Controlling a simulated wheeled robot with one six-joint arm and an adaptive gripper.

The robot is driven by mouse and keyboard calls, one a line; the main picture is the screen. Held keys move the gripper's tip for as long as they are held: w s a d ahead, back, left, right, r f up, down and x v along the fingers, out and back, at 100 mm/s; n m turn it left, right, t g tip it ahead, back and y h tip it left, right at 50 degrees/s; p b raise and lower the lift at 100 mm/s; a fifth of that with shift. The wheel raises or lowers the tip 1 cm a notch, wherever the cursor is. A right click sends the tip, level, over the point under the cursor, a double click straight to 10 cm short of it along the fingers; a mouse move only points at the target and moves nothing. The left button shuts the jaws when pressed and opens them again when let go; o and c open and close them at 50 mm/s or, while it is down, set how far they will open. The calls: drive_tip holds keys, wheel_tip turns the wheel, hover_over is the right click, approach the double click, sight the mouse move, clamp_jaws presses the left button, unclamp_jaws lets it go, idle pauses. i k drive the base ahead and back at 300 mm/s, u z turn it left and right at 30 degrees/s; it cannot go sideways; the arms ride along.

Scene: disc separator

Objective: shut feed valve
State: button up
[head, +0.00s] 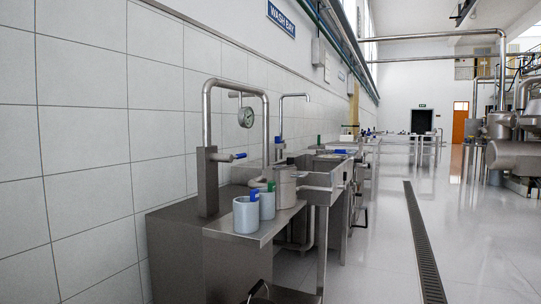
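No valve in the head view is marked clearly enough to be named the feed valve. Steel process machinery (512,155) with pipes stands at the far right, cut off by the picture edge. Any valve on it is too small to make out. My gripper is not in view.
A steel bench (262,232) with two pale jugs (246,214), a steel pot (285,186) and sinks runs along the tiled left wall. The pale floor (375,265) is clear beside a long drain grate (423,240).

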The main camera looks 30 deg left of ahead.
sight(229, 158)
drive_tip(key=u, duration=0.45)
drive_tip(key=i, duration=1.1)
drive_tip(key=u, duration=0.8)
